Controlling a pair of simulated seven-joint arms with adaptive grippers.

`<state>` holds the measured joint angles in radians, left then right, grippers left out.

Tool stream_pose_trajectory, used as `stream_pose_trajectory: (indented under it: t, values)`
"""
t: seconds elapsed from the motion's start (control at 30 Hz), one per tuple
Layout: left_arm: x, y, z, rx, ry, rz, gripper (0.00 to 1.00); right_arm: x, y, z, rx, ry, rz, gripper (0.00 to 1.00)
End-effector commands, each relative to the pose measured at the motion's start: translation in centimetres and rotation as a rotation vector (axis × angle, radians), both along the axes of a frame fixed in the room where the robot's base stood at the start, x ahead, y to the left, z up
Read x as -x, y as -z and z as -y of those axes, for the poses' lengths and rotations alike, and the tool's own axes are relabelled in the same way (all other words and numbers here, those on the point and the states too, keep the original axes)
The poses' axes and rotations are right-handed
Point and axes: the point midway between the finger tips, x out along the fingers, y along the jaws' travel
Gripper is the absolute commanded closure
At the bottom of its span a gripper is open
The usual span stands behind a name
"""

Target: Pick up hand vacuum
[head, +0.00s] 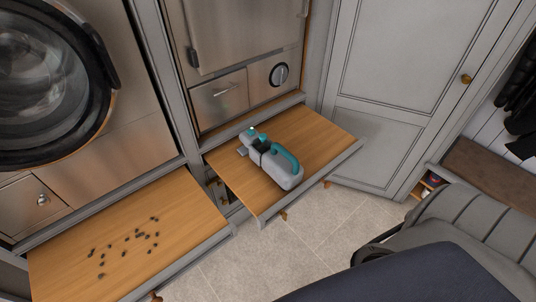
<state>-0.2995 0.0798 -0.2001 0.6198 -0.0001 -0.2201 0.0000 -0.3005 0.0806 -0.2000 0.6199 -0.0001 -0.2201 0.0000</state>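In the head view, the hand vacuum (288,179) lies on its side or base on a pulled-out wooden shelf (316,136) under the right-hand appliance. It has a grey body and a teal handle, with a teal part near its far-left end. Nothing is touching it from above. Neither of my grippers shows in this view.
Another pulled-out wooden shelf (72,222) at the left holds several small dark bits (140,236). A washing machine (45,80) stands above it. A grey cabinet door (395,80) is at the right. Tiled floor (270,258) is open below the shelves.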

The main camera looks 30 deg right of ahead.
Motion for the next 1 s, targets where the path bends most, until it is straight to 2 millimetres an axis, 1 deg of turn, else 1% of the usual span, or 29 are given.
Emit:
stream_pose_trajectory:
  t: [0.4,0.43,0.77,1.0]
  values:
    - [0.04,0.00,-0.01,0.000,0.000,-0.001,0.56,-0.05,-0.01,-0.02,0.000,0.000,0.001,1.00]
    - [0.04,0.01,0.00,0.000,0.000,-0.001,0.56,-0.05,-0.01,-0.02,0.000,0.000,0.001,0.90]
    - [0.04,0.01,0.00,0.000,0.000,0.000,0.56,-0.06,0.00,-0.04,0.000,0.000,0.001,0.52]
    - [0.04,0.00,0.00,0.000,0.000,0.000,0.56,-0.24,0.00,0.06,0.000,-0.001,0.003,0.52]
